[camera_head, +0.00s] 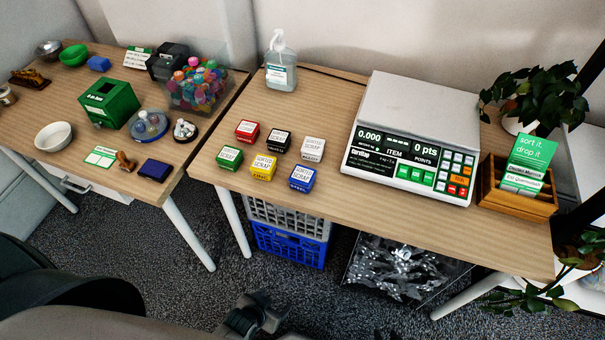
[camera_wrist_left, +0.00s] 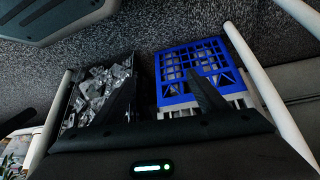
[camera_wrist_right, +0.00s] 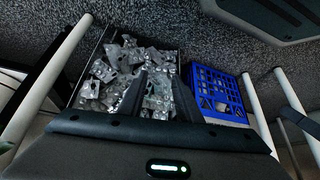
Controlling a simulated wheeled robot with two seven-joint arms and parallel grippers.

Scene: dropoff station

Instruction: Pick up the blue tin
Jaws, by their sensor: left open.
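The blue tin (camera_head: 303,178) stands on the right-hand table near its front edge, with a white label reading "sorted scrap" on top. It is at the right end of the front row of small tins. My left gripper (camera_head: 254,316) shows at the bottom of the head view, below and in front of the table edge, well apart from the tin. In the left wrist view the fingers of my left gripper (camera_wrist_left: 163,84) are apart and empty. In the right wrist view the fingers of my right gripper (camera_wrist_right: 159,80) are apart with nothing held. Neither wrist view shows the tin.
Yellow (camera_head: 263,167), green (camera_head: 230,158), red (camera_head: 247,131), black (camera_head: 278,140) and white (camera_head: 312,150) tins stand close by. A scale (camera_head: 411,135) is to the right. Under the table are a blue crate (camera_head: 290,245) and a bin of metal scrap (camera_head: 405,268).

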